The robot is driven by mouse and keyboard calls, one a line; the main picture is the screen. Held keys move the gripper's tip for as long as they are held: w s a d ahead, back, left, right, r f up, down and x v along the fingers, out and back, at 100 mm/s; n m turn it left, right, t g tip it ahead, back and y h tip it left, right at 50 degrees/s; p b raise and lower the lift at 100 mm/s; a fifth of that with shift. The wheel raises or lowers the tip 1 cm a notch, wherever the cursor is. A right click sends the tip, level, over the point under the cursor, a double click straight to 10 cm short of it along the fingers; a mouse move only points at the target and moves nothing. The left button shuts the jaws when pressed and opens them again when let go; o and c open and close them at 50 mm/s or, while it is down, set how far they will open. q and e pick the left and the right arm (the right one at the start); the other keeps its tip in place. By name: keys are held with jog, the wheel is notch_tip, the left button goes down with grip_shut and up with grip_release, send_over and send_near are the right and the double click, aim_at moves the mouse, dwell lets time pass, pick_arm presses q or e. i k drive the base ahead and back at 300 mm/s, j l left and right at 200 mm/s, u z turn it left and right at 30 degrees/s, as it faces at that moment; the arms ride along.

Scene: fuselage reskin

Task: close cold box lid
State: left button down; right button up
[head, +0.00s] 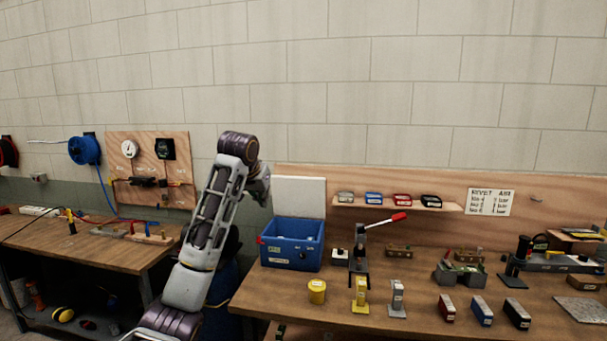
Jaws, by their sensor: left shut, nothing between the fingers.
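The cold box (291,245) is a blue open-topped box with labels on its front, standing at the left end of the wooden bench. Its white lid (300,196) stands upright at the back of the box, so the box is open. My left arm rises on the left of the box, and my left gripper (263,190) is beside the lid's left edge, above the box. The gripper is shut and empty. It is small and partly hidden by the wrist; I cannot tell whether it touches the lid. My right gripper is not in view.
A lever press with a red handle (397,217) stands right of the box. A yellow tin (317,291) is in front of it. A wall shelf (450,207) with small cases is at the back. Small blocks and tools cover the bench's right part.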

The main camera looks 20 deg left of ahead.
aim_at(292, 196)
jog(key=i+j, duration=0.15)
jog(key=i, duration=0.3)
jog(key=i+j, duration=0.15)
jog(key=i, duration=0.3)
jog(key=i+j, duration=0.2)
jog(key=i, duration=0.3)
jog(key=i+j, duration=0.15)
jog(key=i, duration=0.3)
